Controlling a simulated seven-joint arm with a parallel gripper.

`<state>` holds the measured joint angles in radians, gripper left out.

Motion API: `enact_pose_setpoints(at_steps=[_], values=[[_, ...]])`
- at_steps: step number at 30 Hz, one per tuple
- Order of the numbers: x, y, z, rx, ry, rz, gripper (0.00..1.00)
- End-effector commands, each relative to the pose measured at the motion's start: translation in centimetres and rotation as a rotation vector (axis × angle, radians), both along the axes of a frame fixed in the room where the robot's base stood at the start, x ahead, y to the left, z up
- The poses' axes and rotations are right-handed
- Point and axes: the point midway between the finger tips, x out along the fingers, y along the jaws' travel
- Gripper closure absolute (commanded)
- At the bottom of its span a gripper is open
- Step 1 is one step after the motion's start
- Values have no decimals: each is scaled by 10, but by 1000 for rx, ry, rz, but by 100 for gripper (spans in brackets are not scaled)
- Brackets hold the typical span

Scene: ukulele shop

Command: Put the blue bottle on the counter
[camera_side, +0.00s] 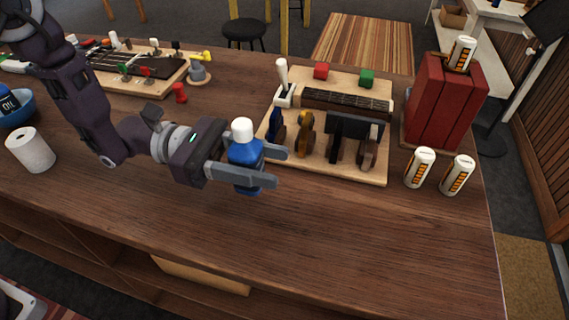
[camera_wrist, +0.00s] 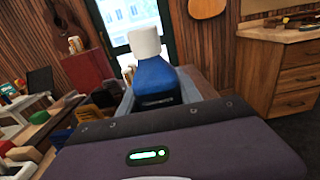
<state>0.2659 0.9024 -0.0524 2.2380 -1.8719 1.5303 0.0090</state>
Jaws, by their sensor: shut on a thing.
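The blue bottle (camera_side: 246,158) has a white cap and is held upright between the fingers of my gripper (camera_side: 262,168). In the wrist view the bottle (camera_wrist: 154,80) stands between the fingers with its white cap up. My gripper is shut on it. The wooden counter (camera_side: 150,215) lies beneath, with bare wood in front of the gripper. The side view does not clearly show whether the bottle's base touches the counter or hangs just above it.
A wooden board with a clamped neck piece (camera_side: 345,103) and tools stands right of the gripper. White-orange cans (camera_side: 420,167) and a red block (camera_side: 446,105) stand at the right end. A paper roll (camera_side: 31,149) and a blue bowl (camera_side: 17,106) are at the left. The front counter is clear.

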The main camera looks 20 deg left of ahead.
Motion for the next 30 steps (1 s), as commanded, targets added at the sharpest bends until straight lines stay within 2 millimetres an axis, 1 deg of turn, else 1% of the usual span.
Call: enact_pose_setpoints(at_steps=[4, 7, 9, 18, 19, 21, 22, 30], values=[[-1, 0, -30, 1, 5, -2, 100], [-1, 0, -46, -1, 2, -2, 100], [0, 0, -51, -1, -1, -2, 100], [0, 0, -53, -2, -1, -2, 100], [-1, 0, -53, -1, -1, -3, 55], [-1, 0, -53, -1, -1, -3, 41], [-1, 0, -53, -1, -1, -3, 37], [-1, 0, -52, -1, -1, -3, 37]])
